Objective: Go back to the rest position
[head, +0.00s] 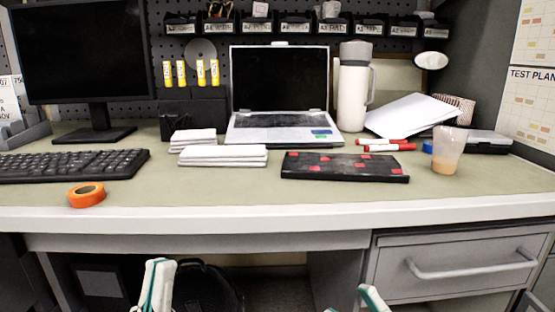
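My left gripper (156,287) shows at the bottom edge, left of centre, in front of and below the desk's front edge. Its white and teal fingers appear close together, and I cannot tell whether they are shut. My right gripper (350,303) shows only as fingertips at the bottom edge, right of centre. Its two tips are apart with a gap between them, and nothing shows in the gap. Both grippers are clear of the desk (300,213) and touch nothing on it. The rest of both arms is out of view.
On the desk are a keyboard (75,165), orange tape (86,195), folded white cloths (222,155), a laptop (280,122), a black-and-red case (345,167), markers (388,147), a cup (447,152) and a white bottle (353,88). A drawer handle (470,268) juts out lower right.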

